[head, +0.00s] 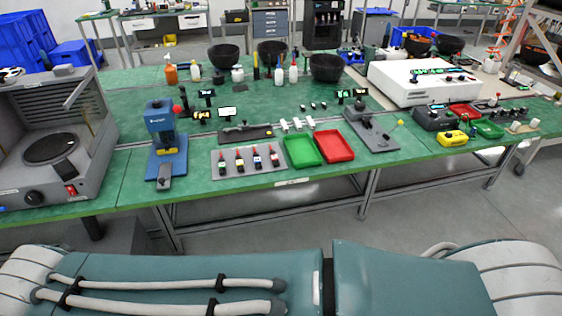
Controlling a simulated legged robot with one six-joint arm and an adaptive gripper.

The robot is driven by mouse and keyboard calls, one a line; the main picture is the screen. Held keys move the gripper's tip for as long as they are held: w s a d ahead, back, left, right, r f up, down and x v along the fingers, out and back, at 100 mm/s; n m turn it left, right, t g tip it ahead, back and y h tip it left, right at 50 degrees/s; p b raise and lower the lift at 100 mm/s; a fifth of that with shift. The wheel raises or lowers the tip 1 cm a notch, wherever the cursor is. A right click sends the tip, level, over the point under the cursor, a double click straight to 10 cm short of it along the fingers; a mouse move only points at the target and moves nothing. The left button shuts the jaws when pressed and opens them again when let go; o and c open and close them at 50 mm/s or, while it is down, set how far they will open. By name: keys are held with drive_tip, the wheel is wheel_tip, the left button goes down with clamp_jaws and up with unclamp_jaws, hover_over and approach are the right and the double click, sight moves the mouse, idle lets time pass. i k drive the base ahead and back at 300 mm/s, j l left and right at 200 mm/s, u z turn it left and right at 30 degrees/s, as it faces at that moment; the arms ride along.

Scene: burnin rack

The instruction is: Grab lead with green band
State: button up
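A grey rack board (231,174) lies near the front edge of the green bench, left of the green and red trays. Several short upright leads with red tops and dark bodies stand in a row on it. The leftmost lead (222,167) has a band that may be green, but it is too small to be sure. The second lead (239,165) looks yellowish low down, and the third lead (257,161) looks bluish. The rightmost lead (275,157) has a dark body. My gripper is not in view.
A green tray (289,144) and a red tray (350,157) sit right of the board. A blue press-like device (161,130) stands to its left. A dark flat fixture (232,137) lies behind it. The bench (205,180) has a narrow clear front strip.

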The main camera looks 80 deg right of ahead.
sight(222, 167)
drive_tip(key=z, duration=2.65)
